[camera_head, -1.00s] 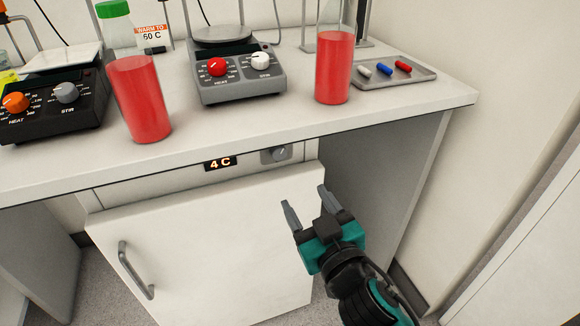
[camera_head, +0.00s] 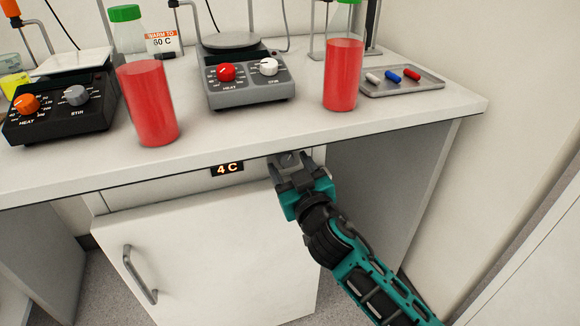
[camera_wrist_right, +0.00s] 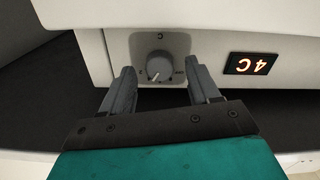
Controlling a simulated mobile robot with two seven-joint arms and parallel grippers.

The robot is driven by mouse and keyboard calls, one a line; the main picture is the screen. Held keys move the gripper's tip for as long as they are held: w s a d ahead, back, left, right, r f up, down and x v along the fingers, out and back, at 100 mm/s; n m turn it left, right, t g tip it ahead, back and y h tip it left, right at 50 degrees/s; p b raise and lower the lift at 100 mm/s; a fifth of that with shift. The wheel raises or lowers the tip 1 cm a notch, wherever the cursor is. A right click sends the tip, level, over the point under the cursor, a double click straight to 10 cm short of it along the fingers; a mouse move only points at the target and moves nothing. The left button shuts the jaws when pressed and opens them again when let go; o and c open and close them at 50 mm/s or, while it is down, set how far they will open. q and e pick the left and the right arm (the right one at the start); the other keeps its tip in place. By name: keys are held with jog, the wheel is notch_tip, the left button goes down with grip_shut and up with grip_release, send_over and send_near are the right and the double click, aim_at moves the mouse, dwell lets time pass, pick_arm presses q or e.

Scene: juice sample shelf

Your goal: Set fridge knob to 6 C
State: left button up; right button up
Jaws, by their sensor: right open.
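The fridge knob (camera_head: 288,159) is a small grey dial on a grey plate under the counter's front edge, partly hidden by my gripper in the head view. In the right wrist view the knob (camera_wrist_right: 159,66) sits between and beyond my fingertips, with a light pointer mark. The lit display (camera_head: 227,169) beside it reads 4 C; it shows upside down in the wrist view (camera_wrist_right: 251,63). My right gripper (camera_head: 291,168) is open in front of the knob, one finger to each side, and no contact is visible. My left gripper is out of view.
The white fridge door (camera_head: 215,255) with a grey handle (camera_head: 140,275) is below. The counter edge (camera_head: 390,130) overhangs just above my gripper. On top stand red juice containers (camera_head: 343,75), a grey hotplate (camera_head: 248,92) and a tray (camera_head: 402,84).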

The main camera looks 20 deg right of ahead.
jog(key=shift+w, duration=0.35)
jog(key=c, duration=1)
jog(key=shift+c, duration=0.2)
jog(key=shift+n, duration=0.4)
jog(key=n+p, duration=0.1)
jog(key=n, duration=0.1)
jog(key=shift+n, duration=0.3)
jog(key=shift+n+p, duration=0.6)
jog(key=shift+n, duration=0.6)
